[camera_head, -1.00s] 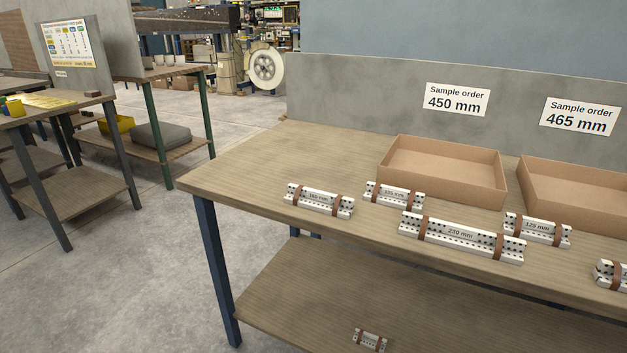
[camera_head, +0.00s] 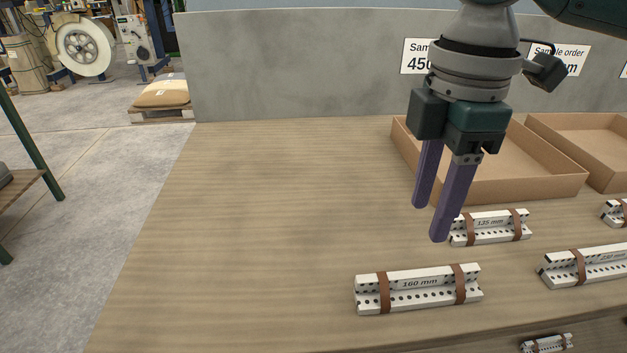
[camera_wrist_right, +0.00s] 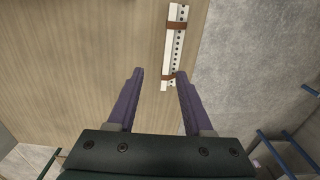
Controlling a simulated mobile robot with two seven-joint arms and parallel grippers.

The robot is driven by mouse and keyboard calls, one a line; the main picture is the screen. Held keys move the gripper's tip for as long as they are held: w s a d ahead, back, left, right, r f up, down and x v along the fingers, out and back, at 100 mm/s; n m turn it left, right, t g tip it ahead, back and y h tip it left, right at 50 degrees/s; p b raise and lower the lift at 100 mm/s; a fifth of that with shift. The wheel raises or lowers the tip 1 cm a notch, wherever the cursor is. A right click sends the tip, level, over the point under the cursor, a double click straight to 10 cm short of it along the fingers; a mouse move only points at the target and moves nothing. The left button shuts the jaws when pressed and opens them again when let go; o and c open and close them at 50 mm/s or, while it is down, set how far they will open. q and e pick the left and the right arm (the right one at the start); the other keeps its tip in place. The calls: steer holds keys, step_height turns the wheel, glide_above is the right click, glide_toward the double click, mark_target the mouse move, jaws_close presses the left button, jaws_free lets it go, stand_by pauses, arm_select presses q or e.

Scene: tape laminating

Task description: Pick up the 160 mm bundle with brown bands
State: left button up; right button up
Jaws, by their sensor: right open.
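The 160 mm bundle (camera_head: 420,291) is a white perforated bar with two brown bands. It lies on the table near its front edge in the head view. My right gripper (camera_head: 427,223) is open and empty, with purple fingers pointing down, above and behind that bundle. In the right wrist view a banded white bundle (camera_wrist_right: 175,50) lies ahead of the open right gripper (camera_wrist_right: 158,78), partly beyond the right finger; its label cannot be read there. My left gripper is not in view.
The 135 mm bundle (camera_head: 490,228) lies close to my right fingers. A longer bundle (camera_head: 590,268) lies at the right. A cardboard box (camera_head: 540,190) stands behind, before a grey panel (camera_head: 290,60). The table's left part (camera_head: 240,220) is clear.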

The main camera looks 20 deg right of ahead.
mark_target(420, 273)
steer(key=f, duration=0.2)
steer(key=s+f, duration=0.1)
steer(key=f, duration=0.1)
steer(key=shift+d+b, duration=0.3)
steer(key=shift+b, duration=0.05)
steer(key=f, duration=0.3)
steer(key=f+b, duration=0.1)
steer(key=shift+s+a+f, duration=0.2)
steer(key=shift+s, duration=0.05)
steer(key=shift+f, duration=0.45)
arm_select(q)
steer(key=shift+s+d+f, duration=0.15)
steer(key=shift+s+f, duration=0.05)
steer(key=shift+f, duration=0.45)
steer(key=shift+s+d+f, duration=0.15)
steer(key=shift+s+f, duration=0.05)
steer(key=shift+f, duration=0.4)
arm_select(e)
steer(key=shift+c, duration=1.4)
jaws_close()
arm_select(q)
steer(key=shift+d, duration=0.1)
